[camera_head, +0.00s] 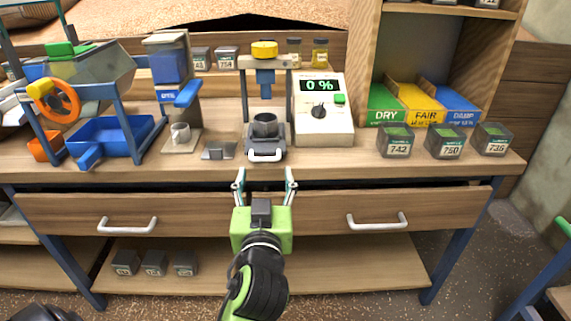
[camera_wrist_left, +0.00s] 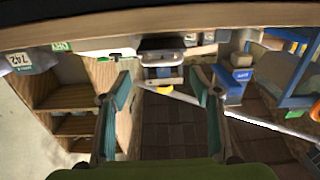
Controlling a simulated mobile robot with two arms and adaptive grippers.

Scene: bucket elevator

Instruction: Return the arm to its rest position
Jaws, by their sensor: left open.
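My left gripper (camera_head: 264,182) is open and empty, in front of the bench's front edge and above the drawer fronts in the head view. Its two teal fingers stand apart on a green body. In the left wrist view the same gripper (camera_wrist_left: 160,105) shows its fingers spread with nothing between them. The arm comes up from the bottom middle of the head view. My right gripper is not in view; a dark shape at the bottom left of the head view cannot be made out.
The wooden bench (camera_head: 330,166) carries a press (camera_head: 265,100), a meter reading 0 % (camera_head: 322,108), a blue tray (camera_head: 110,136) and sample boxes (camera_head: 396,142) at the right. Drawer handles (camera_head: 377,221) stick out near my arm. A lower shelf (camera_head: 340,264) is mostly bare.

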